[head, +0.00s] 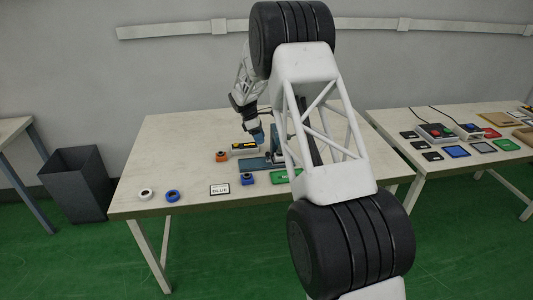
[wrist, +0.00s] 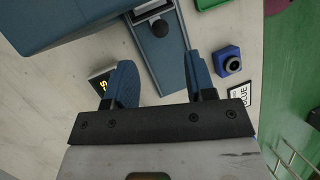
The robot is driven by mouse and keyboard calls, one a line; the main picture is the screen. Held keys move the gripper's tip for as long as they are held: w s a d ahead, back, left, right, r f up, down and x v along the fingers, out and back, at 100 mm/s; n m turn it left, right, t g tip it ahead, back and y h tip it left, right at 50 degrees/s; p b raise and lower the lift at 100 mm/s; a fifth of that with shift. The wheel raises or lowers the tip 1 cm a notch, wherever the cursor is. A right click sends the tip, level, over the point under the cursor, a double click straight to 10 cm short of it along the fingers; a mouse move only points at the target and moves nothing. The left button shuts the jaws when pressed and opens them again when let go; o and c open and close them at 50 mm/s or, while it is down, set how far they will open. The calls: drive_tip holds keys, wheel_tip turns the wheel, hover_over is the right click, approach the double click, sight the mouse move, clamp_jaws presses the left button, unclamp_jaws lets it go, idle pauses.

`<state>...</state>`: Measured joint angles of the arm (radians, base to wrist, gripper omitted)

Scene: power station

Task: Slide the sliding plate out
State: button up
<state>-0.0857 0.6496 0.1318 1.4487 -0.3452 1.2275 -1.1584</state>
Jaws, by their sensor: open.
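A blue-grey machine (head: 262,162) stands on the middle table, partly hidden behind my arm in the head view. In the wrist view, a flat blue plate (wrist: 172,65), seemingly the sliding plate, extends from the larger blue body (wrist: 75,20). A round black knob (wrist: 165,27) sits on the plate near a pale metal part (wrist: 152,8). In the head view my gripper (head: 259,138) is above the machine.
A blue button block (wrist: 228,61) and a BLUE label (wrist: 239,95) lie to the right. A second table (head: 400,120) holds several panels.

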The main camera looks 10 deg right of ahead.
drive_tip(key=shift+f, duration=0.1)
drive_tip(key=shift+x, duration=3.8)
clamp_jaws()
